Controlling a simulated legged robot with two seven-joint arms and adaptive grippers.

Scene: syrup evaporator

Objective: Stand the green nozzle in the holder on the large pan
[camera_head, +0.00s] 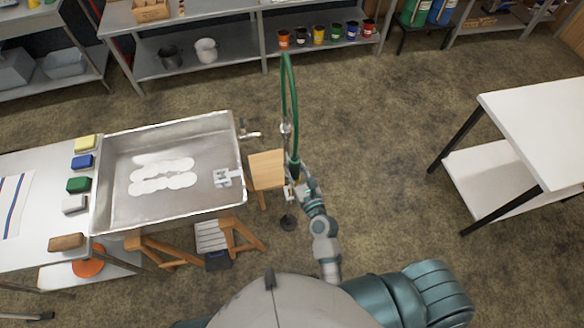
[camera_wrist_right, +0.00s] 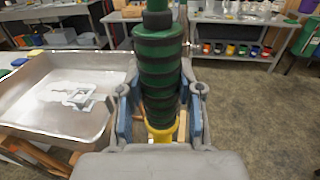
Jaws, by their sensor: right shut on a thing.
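The large metal pan (camera_head: 116,220) stands left of centre in the head view, with white round patches on its floor. The holder (camera_head: 222,178) is a small pale bracket inside the pan near its right wall; it also shows in the right wrist view (camera_wrist_right: 78,99). My right gripper (camera_head: 292,187) is right of the pan. In the right wrist view it is shut on the green nozzle (camera_wrist_right: 159,75), which has dark bands and a yellow lower end and looks upright. A green hose (camera_head: 291,95) rises from the nozzle. My left gripper is not in view.
A wooden stool (camera_head: 267,168) stands between the pan and my right gripper. A tap (camera_head: 249,134) sticks out from the pan's right wall. Coloured sponges (camera_head: 80,162) and a brush (camera_head: 67,242) lie left of the pan. A white table (camera_head: 530,120) stands far right, with open floor before it.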

